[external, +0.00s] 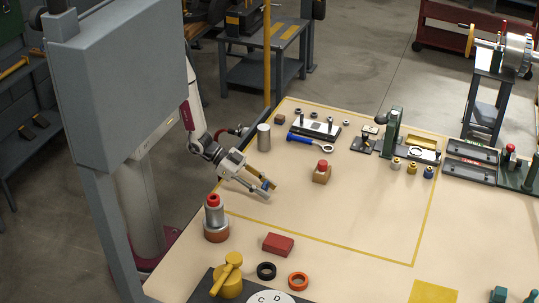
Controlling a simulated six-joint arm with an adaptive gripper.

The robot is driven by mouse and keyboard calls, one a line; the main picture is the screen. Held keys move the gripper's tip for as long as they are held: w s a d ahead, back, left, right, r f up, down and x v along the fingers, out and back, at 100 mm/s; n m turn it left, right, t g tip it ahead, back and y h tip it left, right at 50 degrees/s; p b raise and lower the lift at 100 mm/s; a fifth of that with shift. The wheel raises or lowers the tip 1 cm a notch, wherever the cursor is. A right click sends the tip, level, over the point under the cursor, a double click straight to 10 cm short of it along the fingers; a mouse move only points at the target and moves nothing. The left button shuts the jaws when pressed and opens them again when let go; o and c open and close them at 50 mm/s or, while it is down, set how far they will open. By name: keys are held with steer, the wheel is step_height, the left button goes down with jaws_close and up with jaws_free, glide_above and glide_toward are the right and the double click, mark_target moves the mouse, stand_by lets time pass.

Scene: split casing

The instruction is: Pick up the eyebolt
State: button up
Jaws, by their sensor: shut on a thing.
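My gripper (266,188) is left of the middle of the marked work area, low over the tabletop and pointing down to the right. Its fingers are shut on a small blue piece (266,185) at their tips. The piece is mostly hidden by the fingers and too small to tell whether it is the eyebolt. I cannot tell whether it touches the table. I cannot make out an eyebolt for certain elsewhere.
A red-topped grey cylinder (214,217) and red block (278,244) are in front. The area's right middle is clear.

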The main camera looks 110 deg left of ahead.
steer(key=shift+r, duration=4.3)
